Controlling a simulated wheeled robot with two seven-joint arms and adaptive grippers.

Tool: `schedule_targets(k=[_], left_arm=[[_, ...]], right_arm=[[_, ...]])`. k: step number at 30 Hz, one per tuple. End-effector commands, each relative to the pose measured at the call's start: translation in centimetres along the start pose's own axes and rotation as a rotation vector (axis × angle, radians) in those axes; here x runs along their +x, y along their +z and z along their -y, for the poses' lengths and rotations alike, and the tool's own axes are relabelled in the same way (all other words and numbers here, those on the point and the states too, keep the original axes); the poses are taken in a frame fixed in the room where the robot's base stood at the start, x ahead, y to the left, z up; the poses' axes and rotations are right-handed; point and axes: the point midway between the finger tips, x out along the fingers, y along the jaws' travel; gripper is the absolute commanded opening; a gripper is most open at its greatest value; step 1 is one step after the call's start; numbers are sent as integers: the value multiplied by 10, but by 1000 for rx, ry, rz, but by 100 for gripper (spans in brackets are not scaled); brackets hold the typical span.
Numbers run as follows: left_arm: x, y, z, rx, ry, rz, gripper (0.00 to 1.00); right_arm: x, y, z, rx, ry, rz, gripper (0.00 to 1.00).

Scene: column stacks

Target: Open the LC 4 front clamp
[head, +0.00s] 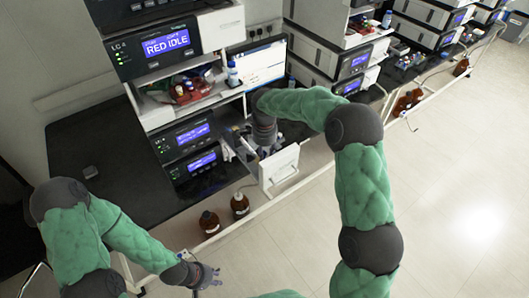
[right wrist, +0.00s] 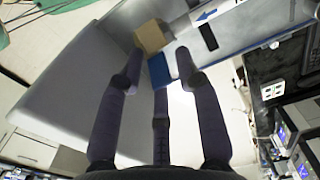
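The LC 4 stack (head: 150,47) stands at the left of the head view; its display reads RED IDLE. A white open panel (head: 279,168) juts out low on this stack's right side. My right gripper (head: 262,146) is at this panel, partly hidden by my wrist. In the right wrist view my right gripper (right wrist: 158,62) has its fingers apart. A tan block (right wrist: 150,36) and a blue piece (right wrist: 159,70) lie close to the fingertips; contact is unclear. I cannot tell which part is the front clamp. My left gripper (head: 205,276) is open and empty, low over the floor.
Two brown bottles stand in front of the stack, one on the left (head: 209,222) and one on the right (head: 240,204). A monitor (head: 260,62) is beside the stack. More instrument stacks (head: 330,62) stand at the right.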

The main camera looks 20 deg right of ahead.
Motion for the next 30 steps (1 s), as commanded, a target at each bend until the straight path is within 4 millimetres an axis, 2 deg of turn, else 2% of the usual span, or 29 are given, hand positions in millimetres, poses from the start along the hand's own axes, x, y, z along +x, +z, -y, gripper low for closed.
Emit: schedule_targets(k=[1, 2, 3, 30], left_arm=[[0, 0, 0, 0, 0, 0, 25], [0, 0, 0, 0, 0, 0, 25], [0, 0, 0, 0, 0, 0, 25], [8, 0, 3, 0, 0, 0, 25]], right_arm=[[0, 0, 0, 0, 0, 0, 12], [0, 0, 0, 0, 0, 0, 4], [0, 0, 0, 0, 0, 0, 0], [-1, 2, 1, 2, -6, -47, 0]])
